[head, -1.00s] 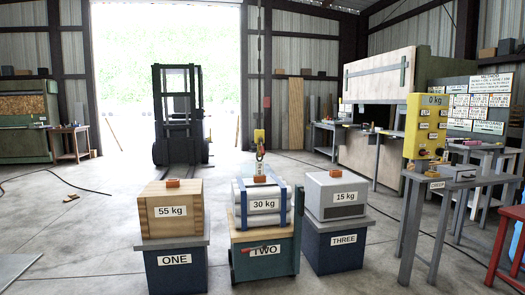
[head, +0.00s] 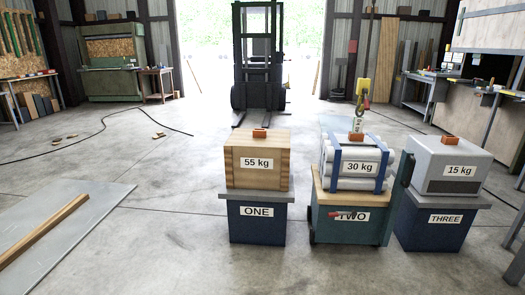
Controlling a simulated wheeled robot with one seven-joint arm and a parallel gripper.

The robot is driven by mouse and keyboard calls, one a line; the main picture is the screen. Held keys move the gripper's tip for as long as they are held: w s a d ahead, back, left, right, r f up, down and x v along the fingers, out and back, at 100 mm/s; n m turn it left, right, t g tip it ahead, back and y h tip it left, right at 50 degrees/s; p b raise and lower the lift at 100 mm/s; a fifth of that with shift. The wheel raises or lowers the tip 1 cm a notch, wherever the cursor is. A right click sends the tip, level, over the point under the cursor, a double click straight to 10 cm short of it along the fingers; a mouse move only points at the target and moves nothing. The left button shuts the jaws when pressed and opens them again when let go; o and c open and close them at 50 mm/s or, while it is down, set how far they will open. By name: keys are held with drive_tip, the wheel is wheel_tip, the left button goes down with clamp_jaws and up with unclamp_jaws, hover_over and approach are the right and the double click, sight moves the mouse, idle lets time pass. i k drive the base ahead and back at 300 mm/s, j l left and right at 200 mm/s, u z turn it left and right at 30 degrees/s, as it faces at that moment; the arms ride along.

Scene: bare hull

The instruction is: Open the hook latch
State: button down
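A hook (head: 366,102) hangs below a yellow block (head: 362,87) on a vertical line, right of the middle of the head view. It hangs above or just behind the load marked 30 kg (head: 360,168), a bundle of pale cylinders in a blue frame on the stand marked TWO (head: 350,228). A pale tag (head: 356,123) shows below the hook, above an orange piece (head: 356,137) on top of the load. The hook's latch is too small to make out, so I cannot tell whether it is open. My gripper is not in view.
A wooden 55 kg box (head: 257,178) on stand ONE (head: 257,228) and a grey 15 kg box (head: 447,183) on stand THREE (head: 444,230) flank the load. A forklift (head: 258,75) stands behind. A grey sheet with a beam (head: 45,230) lies at left. Floor in front is open.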

sight(365, 91)
drive_tip(key=i+u, duration=0.1)
drive_tip(key=i, duration=1.85)
drive_tip(key=i+j+z, duration=0.2)
drive_tip(key=i, duration=0.35)
drive_tip(key=i+z, duration=0.25)
drive_tip(key=i, duration=0.25)
drive_tip(key=i+j+z, duration=0.2)
drive_tip(key=i, duration=0.35)
drive_tip(key=i+j+z, duration=0.45)
drive_tip(key=i+j, duration=0.15)
